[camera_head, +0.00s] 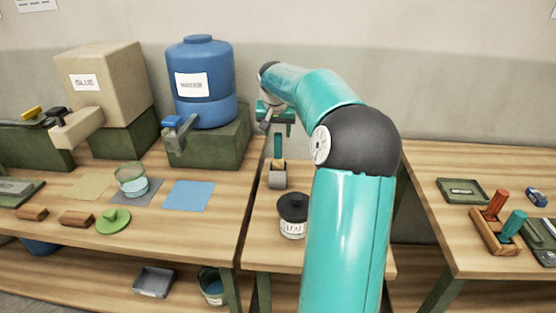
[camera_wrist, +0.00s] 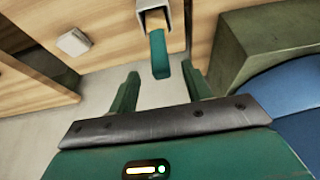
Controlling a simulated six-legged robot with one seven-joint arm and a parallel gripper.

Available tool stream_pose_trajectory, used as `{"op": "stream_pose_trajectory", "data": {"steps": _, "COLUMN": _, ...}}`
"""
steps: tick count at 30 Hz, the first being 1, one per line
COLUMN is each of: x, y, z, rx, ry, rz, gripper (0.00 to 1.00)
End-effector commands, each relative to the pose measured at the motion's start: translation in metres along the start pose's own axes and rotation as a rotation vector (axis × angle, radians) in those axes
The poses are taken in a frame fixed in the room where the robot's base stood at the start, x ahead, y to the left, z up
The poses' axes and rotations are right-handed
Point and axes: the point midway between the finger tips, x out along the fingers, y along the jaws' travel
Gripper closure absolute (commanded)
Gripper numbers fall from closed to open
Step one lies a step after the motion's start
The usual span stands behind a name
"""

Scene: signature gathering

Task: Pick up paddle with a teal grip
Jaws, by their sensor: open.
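The paddle with a teal grip (camera_head: 278,147) stands on the middle table, grip up, its lower wooden part in a small grey metal holder (camera_head: 278,181). In the wrist view its teal grip (camera_wrist: 160,58) points toward my gripper, and the holder (camera_wrist: 146,5) is at the top edge. My gripper (camera_wrist: 162,74) is open and empty. The end of the grip appears between the fingertips in the picture; I cannot tell how much depth lies between.
A blue water barrel (camera_head: 201,85) on a green stand (camera_head: 225,143) is close on the left. A wooden rack (camera_head: 490,237) with red and teal cylinders is on the right table.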

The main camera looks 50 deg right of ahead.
Motion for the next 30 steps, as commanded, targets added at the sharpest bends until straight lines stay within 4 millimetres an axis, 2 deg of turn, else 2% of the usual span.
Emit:
{"op": "stream_pose_trajectory", "data": {"steps": 5, "x": 0.015, "y": 0.001, "z": -0.001, "rx": -0.001, "ry": -0.002, "rz": 0.000, "gripper": 0.51}}
{"op": "stream_pose_trajectory", "data": {"steps": 13, "x": 0.052, "y": 0.000, "z": -0.002, "rx": 0.000, "ry": -0.001, "rz": 0.000, "gripper": 0.51}}
{"op": "stream_pose_trajectory", "data": {"steps": 21, "x": 0.057, "y": 0.000, "z": -0.003, "rx": -0.001, "ry": 0.001, "rz": 0.000, "gripper": 0.51}}
{"op": "stream_pose_trajectory", "data": {"steps": 22, "x": 0.057, "y": 0.000, "z": -0.003, "rx": -0.001, "ry": 0.001, "rz": 0.000, "gripper": 0.53}}
{"op": "stream_pose_trajectory", "data": {"steps": 29, "x": 0.057, "y": 0.000, "z": -0.002, "rx": -0.001, "ry": 0.000, "rz": 0.000, "gripper": 0.98}}
{"op": "stream_pose_trajectory", "data": {"steps": 30, "x": 0.057, "y": 0.000, "z": -0.002, "rx": -0.001, "ry": 0.000, "rz": 0.000, "gripper": 0.99}}
